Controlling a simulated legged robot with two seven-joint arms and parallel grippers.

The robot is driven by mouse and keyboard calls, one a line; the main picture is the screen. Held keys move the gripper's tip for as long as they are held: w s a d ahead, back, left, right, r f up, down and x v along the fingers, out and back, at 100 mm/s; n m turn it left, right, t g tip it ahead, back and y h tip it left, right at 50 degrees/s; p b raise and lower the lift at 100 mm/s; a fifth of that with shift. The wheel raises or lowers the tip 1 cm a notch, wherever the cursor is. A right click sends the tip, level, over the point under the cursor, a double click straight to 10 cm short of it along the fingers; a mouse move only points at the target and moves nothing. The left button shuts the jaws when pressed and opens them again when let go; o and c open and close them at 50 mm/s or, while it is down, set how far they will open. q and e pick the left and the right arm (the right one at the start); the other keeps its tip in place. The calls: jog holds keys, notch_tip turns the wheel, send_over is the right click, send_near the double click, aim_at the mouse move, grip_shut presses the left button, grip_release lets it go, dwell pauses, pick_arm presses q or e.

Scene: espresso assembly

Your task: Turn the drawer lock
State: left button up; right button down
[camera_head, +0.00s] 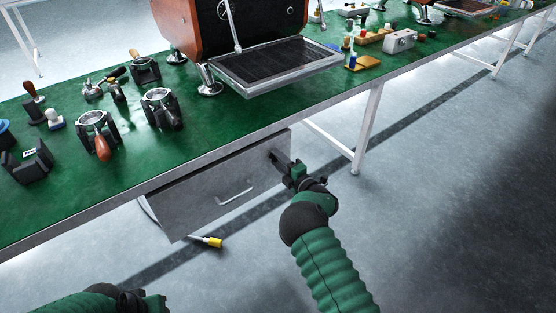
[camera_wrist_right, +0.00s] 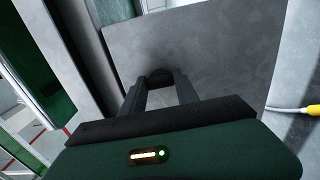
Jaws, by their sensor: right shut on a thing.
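The grey metal drawer (camera_head: 185,207) hangs under the green table and looks closed; its front carries a pale bar handle (camera_head: 235,197). My right gripper (camera_head: 276,158) is at the upper right of the drawer front. In the right wrist view its two dark fingers reach the drawer face (camera_wrist_right: 230,50) and are shut on a small dark round piece, the drawer lock (camera_wrist_right: 160,76). The fingers hide most of the lock, so its turn angle cannot be told. My left gripper (camera_head: 143,301) is at the bottom left edge, away from the drawer; its jaws are not clear.
The green table (camera_head: 165,160) holds an espresso machine (camera_head: 275,66), portafilters in holders (camera_head: 97,121) and small tools. White table legs (camera_head: 367,130) stand right of the drawer. The floor in front is clear.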

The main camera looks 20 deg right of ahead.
jog(key=shift+s+a+f, duration=0.1)
jog(key=shift+a+f, duration=0.1)
jog(key=shift+f, duration=0.05)
jog(key=c, duration=0.9)
grip_release()
jog(key=shift+r, duration=0.1)
jog(key=p+v, duration=0.7)
jog(key=v, duration=0.9)
jog(key=shift+s+d, duration=0.2)
jog(key=shift+s, duration=0.15)
